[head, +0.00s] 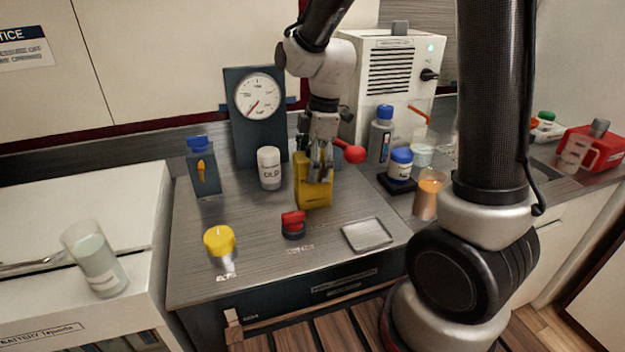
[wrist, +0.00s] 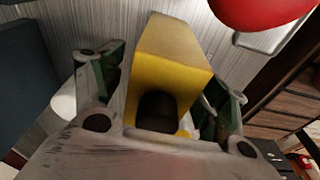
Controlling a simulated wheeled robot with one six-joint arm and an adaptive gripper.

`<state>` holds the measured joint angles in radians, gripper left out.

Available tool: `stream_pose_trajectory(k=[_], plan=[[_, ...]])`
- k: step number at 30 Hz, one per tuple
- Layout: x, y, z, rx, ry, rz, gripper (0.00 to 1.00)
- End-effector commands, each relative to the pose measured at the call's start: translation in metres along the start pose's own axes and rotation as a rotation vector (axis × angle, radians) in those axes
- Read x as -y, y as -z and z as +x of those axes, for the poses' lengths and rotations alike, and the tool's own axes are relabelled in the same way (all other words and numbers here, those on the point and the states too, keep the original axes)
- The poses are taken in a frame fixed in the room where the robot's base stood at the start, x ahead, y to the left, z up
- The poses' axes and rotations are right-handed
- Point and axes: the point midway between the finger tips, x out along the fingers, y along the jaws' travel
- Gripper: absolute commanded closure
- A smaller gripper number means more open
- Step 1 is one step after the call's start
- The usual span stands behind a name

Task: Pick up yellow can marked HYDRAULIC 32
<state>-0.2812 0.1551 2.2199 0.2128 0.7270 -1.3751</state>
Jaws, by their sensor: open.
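The yellow can (head: 313,192) stands upright on the grey counter, near its middle; its marking is not readable. In the wrist view the yellow can (wrist: 172,62) fills the middle, with a dark round cap facing me. My gripper (head: 320,165) points down at the top of the can in the head view. In the wrist view my gripper (wrist: 165,85) is open, with one finger on each side of the can. I cannot tell whether either finger touches it.
A white jar (head: 269,168) stands close left of the can, and a red ball-shaped knob (head: 355,154) is close right. A red-topped item (head: 293,223) and a shallow tray (head: 367,235) lie in front. A gauge panel (head: 256,110) stands behind.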

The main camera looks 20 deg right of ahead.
Motion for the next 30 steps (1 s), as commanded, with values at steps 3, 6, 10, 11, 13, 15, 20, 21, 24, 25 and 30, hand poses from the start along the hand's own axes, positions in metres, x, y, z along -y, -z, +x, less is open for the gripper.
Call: stream_pose_trajectory(k=[3, 6, 10, 11, 13, 15, 20, 21, 24, 25, 30], plan=[[0.0, 0.0, 0.015, 0.001, 0.001, -0.001, 0.26], [0.0, 0.0, 0.019, 0.0, 0.0, -0.001, 0.26], [0.0, 0.0, 0.019, 0.0, -0.001, 0.0, 0.26], [0.0, 0.0, 0.019, 0.0, -0.001, 0.0, 0.26], [0.0, 0.0, 0.019, 0.0, -0.001, 0.0, 0.33], [0.0, 0.0, 0.019, 0.0, -0.001, 0.0, 0.46], [0.0, 0.0, 0.019, 0.0, -0.001, 0.0, 0.75], [0.0, 0.0, 0.019, 0.0, -0.001, 0.0, 0.82], [0.0, 0.0, 0.019, 0.0, -0.002, 0.0, 1.0], [-0.001, 0.0, 0.018, -0.001, -0.003, 0.0, 1.0], [-0.001, 0.0, 0.018, -0.001, -0.003, 0.0, 1.0]])
